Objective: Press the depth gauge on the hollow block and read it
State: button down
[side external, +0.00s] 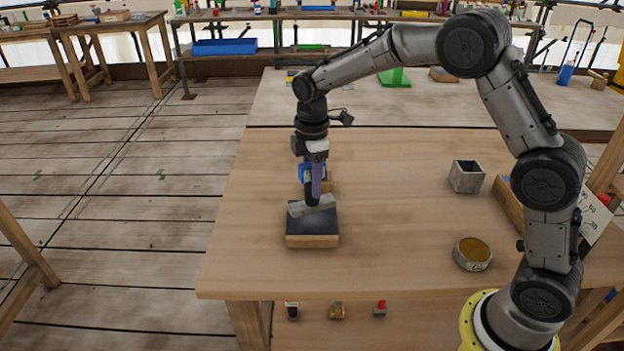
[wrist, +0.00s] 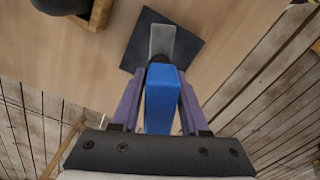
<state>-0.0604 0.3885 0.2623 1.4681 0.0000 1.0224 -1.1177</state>
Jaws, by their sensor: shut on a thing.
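My gripper (wrist: 163,92), with purple fingers, is shut on a blue-bodied tool (wrist: 161,105), possibly the depth gauge. The tool also shows in the side external view (side external: 305,172), pointing down with a dark lower end. A grey bar (side external: 297,209) lies at that end, over a dark-topped wooden pad (side external: 313,229). The bar (wrist: 162,38) and pad (wrist: 139,46) also show in the wrist view. I cannot tell whether the bar is part of the tool. The hollow block (side external: 466,177), a grey open-topped cube, stands apart to the right. No gauge reading is visible.
A round tin (side external: 472,254) with an amber top stands at the table's right front. A wooden tray (side external: 509,204) is at the right edge by my arm. The table (side external: 400,160) is clear between pad and block. A dark object (wrist: 65,5) is cut off in the wrist view.

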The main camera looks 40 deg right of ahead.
jog(key=shift+f, duration=0.25)
jog(key=shift+f, duration=0.35)
jog(key=shift+f, duration=0.85)
dwell(0.8)
jog(key=shift+r, duration=0.15)
jog(key=shift+r, duration=2.5)
jog(key=shift+f, duration=0.15)
jog(key=shift+f, duration=2.15)
